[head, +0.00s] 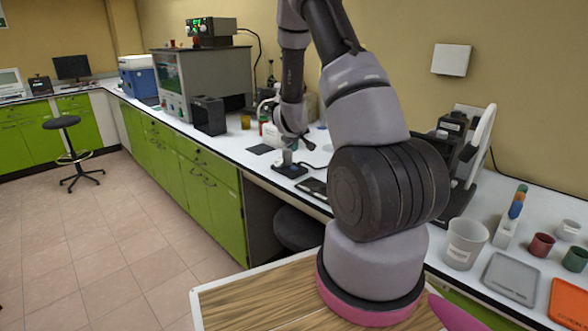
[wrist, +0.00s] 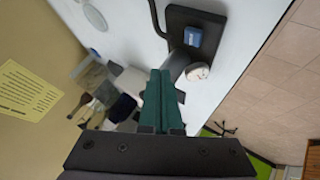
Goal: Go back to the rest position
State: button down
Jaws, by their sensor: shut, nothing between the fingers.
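My gripper (wrist: 160,76) shows in the wrist view with its two green fingers pressed together and nothing between them. In the head view my arm rises from its pink-ringed base, bends over and hangs down above the white bench (head: 262,133). The gripper end is small there, just above or beside a black device (head: 290,169) on the bench, and I cannot tell whether they touch. In the wrist view a black plate with a blue part (wrist: 193,36) and a round white-faced part (wrist: 197,72) lies beyond the fingers, to their right.
A black instrument (head: 448,150) stands right of my arm. A white beaker (head: 464,243), grey tray (head: 511,278), orange tray (head: 570,302) and small cups stand at the front right. A large grey machine (head: 215,75) and a black box (head: 208,116) stand farther along. The floor is open at left.

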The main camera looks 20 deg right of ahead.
dwell(0.7)
jog(key=s+a+r+m+y, duration=0.1)
jog(key=s+a+r, duration=0.3)
jog(key=r, duration=0.4)
jog(key=s+a+r+m+y, duration=0.2)
jog(key=s+a+r, duration=0.15)
jog(key=r, duration=0.45)
jog(key=s+a+r+m+y, duration=0.1)
jog(key=s+a+r, duration=0.25)
jog(key=r, duration=0.45)
jog(key=s+a+r+m, duration=0.1)
jog(key=s+a+r, duration=0.1)
jog(key=s, duration=0.6)
jog(key=s+a+r+m+y, duration=0.1)
jog(key=s+r, duration=0.3)
jog(key=s, duration=0.4)
jog(key=s+a+r+m+y, duration=0.1)
jog(key=s+a+r, duration=0.2)
jog(key=s, duration=0.5)
jog(key=shift+s+a+m+g, duration=0.3)
jog(key=shift+s+a+g, duration=0.05)
jog(key=shift+a+g, duration=0.1)
jog(key=shift+w, duration=0.15)
